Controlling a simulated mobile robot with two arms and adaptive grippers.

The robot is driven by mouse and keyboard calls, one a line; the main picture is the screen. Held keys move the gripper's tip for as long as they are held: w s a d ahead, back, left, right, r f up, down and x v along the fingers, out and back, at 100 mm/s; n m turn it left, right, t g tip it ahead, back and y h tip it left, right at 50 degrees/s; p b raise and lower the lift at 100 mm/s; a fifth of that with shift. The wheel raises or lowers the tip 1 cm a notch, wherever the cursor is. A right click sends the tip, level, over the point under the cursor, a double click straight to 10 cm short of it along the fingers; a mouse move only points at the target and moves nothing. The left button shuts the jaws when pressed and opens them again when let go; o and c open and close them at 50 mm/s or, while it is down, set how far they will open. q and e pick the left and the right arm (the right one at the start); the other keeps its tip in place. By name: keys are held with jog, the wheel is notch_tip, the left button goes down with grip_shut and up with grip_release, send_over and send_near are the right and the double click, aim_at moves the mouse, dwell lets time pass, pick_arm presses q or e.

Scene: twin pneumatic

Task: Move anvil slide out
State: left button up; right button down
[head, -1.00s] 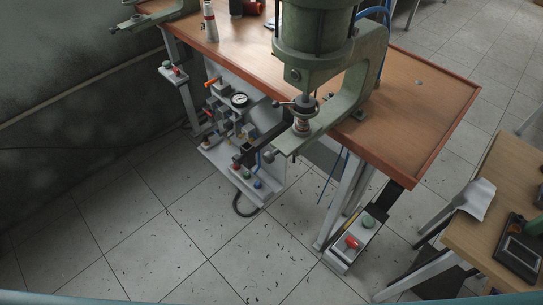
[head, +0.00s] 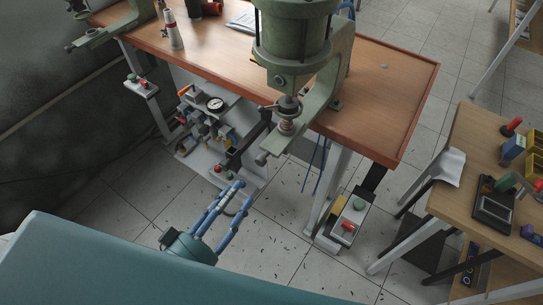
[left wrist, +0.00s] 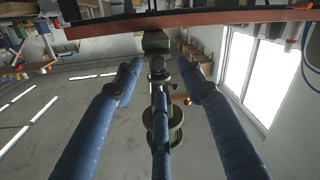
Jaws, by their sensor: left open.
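The green press (head: 295,45) stands on the bench with its round ram over a small spring-like tool (head: 287,128). The anvil slide appears to be the green bar (head: 265,154) under this tool, sticking out past the bench's front edge. In the left wrist view, which looks upside down, a green block end (left wrist: 156,41) lies beyond the fingers. My left gripper (head: 234,196) has blue fingers, is open and empty, and is below and in front of the slide, apart from it. Its fingers spread wide in the left wrist view (left wrist: 160,75). My right gripper is not in view.
The wooden bench (head: 385,110) carries a second green press (head: 110,25) at the left. Valves and a gauge (head: 215,104) sit beneath the bench, and a button box (head: 350,215) hangs low at right. A side table (head: 450,210) stands right. Open floor lies in front.

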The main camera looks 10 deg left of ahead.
aim_at(258, 163)
pick_arm(q)
jog(key=p+x, duration=0.1)
jog(key=x, duration=0.2)
jog(key=r+x, duration=0.1)
jog(key=x, duration=0.3)
jog(key=p+x, duration=0.1)
jog(key=x, duration=0.3)
jog(key=shift+d+r+p, duration=0.2)
jog(key=shift+r+p, duration=0.05)
jog(key=shift+p, duration=0.05)
grip_shut()
